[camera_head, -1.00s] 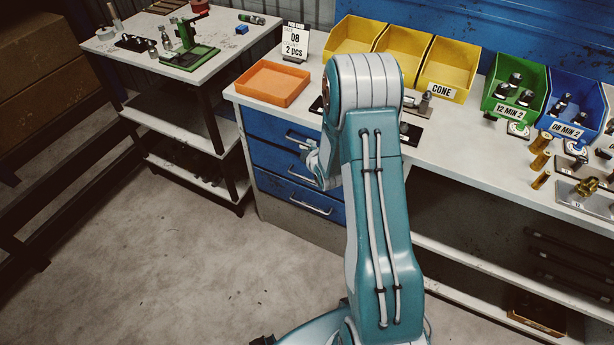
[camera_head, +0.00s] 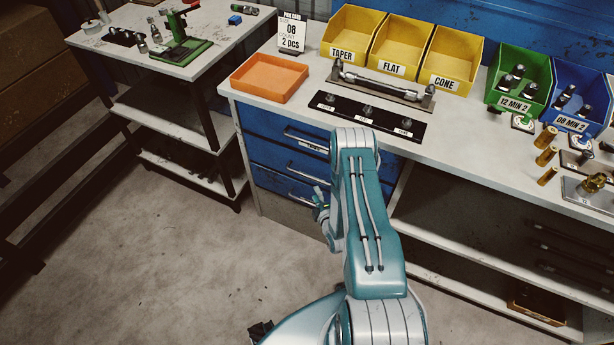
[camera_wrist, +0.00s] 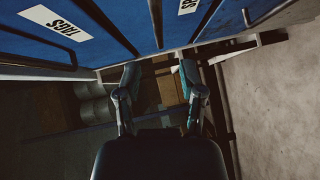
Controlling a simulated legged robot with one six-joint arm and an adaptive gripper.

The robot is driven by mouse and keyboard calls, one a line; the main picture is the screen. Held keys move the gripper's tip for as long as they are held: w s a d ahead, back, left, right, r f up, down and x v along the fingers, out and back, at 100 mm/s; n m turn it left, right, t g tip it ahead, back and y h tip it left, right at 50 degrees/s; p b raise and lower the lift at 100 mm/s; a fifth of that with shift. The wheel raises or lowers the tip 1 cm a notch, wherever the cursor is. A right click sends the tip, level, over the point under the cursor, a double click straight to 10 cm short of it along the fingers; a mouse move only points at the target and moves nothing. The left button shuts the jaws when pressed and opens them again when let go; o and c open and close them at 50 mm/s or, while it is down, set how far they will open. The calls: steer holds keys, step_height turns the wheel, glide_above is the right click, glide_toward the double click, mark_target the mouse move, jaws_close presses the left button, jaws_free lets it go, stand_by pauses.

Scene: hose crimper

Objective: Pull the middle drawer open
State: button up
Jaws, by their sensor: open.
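The blue middle drawer (camera_head: 265,156) is in a stack of three under the workbench in the head view. It appears shut, with a metal bar handle (camera_head: 307,174) on its front. My gripper (camera_head: 321,204) is low in front of the stack, near the right side, partly hidden by my arm. In the wrist view my gripper (camera_wrist: 160,80) is open, with nothing between its fingers. Blue drawer fronts (camera_wrist: 120,25) with white labels lie beyond the fingers there; which drawer is which I cannot tell. I see no contact with a handle.
The top drawer (camera_head: 262,124) and bottom drawer (camera_head: 268,182) lie above and below. An orange tray (camera_head: 270,78) and yellow bins (camera_head: 398,45) stand on the bench. A side table (camera_head: 165,60) is at left. The floor (camera_head: 150,260) before the drawers is clear.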

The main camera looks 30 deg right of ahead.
mark_target(308, 177)
steer(key=w, duration=0.3)
steer(key=w+f, duration=0.1)
steer(key=w, duration=0.2)
steer(key=w+d, duration=0.1)
steer(key=w, duration=0.2)
steer(key=shift+w+f, duration=0.1)
steer(key=shift+f, duration=0.05)
jaws_close()
